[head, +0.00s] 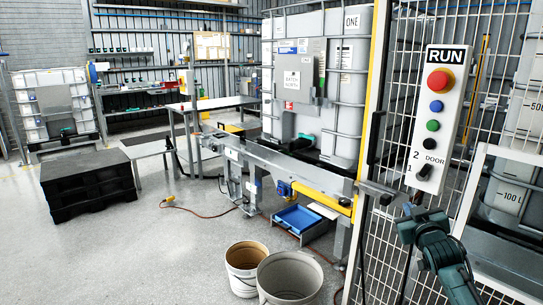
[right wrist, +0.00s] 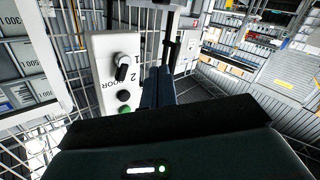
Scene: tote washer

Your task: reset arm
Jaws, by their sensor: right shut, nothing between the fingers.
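My right arm comes in at the lower right of the head view, its gripper (head: 412,212) just below the control panel (head: 440,110). In the right wrist view the gripper's fingers (right wrist: 158,84) are together with nothing between them. They point past the side of the panel, which also shows there upside down (right wrist: 106,45). A black door selector knob (head: 424,172) with marks 1 and 2 is at the panel's lower end; it shows in the wrist view (right wrist: 124,68) beside the fingers, apparently apart from them. My left gripper is not in view.
Mesh fencing (head: 395,150) surrounds the panel and stands close to my right arm. A black crate (head: 88,185) stands at left. The floor between is mostly clear.

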